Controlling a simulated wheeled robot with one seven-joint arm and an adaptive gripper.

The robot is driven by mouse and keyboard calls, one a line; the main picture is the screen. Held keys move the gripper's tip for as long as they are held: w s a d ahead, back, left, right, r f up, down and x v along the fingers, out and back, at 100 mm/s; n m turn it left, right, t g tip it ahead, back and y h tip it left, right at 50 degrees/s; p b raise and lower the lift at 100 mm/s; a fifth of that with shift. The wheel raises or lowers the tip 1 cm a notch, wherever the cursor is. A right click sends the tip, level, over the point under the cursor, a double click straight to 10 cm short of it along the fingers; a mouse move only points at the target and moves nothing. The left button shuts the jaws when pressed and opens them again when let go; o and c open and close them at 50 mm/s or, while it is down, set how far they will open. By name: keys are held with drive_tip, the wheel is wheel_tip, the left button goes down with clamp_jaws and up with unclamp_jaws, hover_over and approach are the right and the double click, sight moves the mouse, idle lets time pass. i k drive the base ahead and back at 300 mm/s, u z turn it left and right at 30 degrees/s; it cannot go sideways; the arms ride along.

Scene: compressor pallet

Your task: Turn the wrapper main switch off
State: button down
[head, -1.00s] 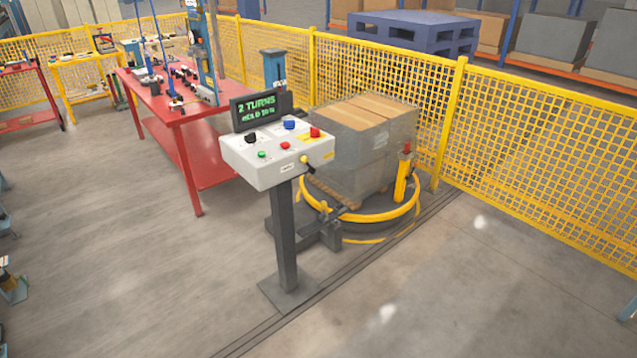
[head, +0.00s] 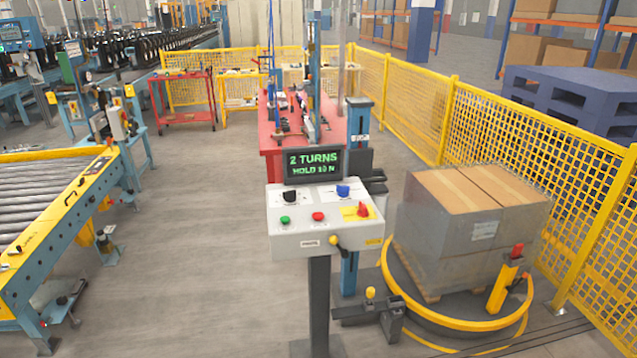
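The wrapper control box (head: 300,241) stands on a dark post near the middle of the head view. Its screen (head: 313,164) reads "2 TURNS" and a second line that looks like "HOLD 10 N". A red rotary handle (head: 363,210) sits on a yellow plate at the panel's right; it looks like the main switch, but its label is too small to read. A black knob (head: 290,196), a blue knob (head: 343,191), a green button (head: 285,220) and a red button (head: 318,216) share the panel. A yellow-and-black part (head: 336,241) is on the front face. My gripper is not in view.
A wrapped box load (head: 450,230) sits on the yellow-ringed turntable (head: 420,312) right of the post. Yellow mesh fence (head: 505,130) runs behind it. A roller conveyor (head: 60,245) is at the left. The floor (head: 190,270) between conveyor and post is clear.

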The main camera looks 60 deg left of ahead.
sight(362, 212)
drive_tip(key=u, duration=0.75)
drive_tip(key=i, duration=0.95)
drive_tip(key=u, duration=1.4)
drive_tip(key=i, duration=0.35)
drive_tip(key=u, duration=1.15)
drive_tip(key=k, duration=1.15)
drive_tip(key=z, duration=0.15)
